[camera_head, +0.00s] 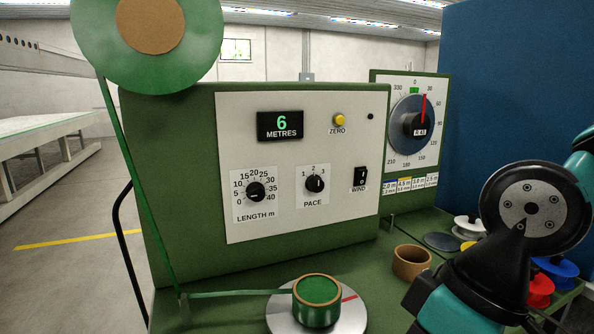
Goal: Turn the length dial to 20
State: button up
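The length dial (256,192) is a small black knob on the left of the white control panel (290,222). A printed scale from 0 to 40 runs around it, with 20 near the top, and "LENGTH m" stands below. The knob's pointer mark is too small to read surely; it seems to lie on the left, low-number side. The display (280,125) above reads 6 METRES. My arm, black and teal, is at the lower right, well away from the dial. My gripper's fingers are not in view.
The pace knob (315,184), WIND switch (360,179) and yellow ZERO button (339,120) share the panel. A green strip (137,170) runs from the large reel (85,40) to a small spool (317,304). A cardboard ring (411,262) stands near my arm.

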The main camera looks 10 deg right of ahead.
aim_at(255, 191)
jog(key=z, duration=1.85)
jog(key=k, duration=1)
jog(key=u, duration=1.8)
jog(key=i, duration=0.5)
jog(key=z, duration=0.05)
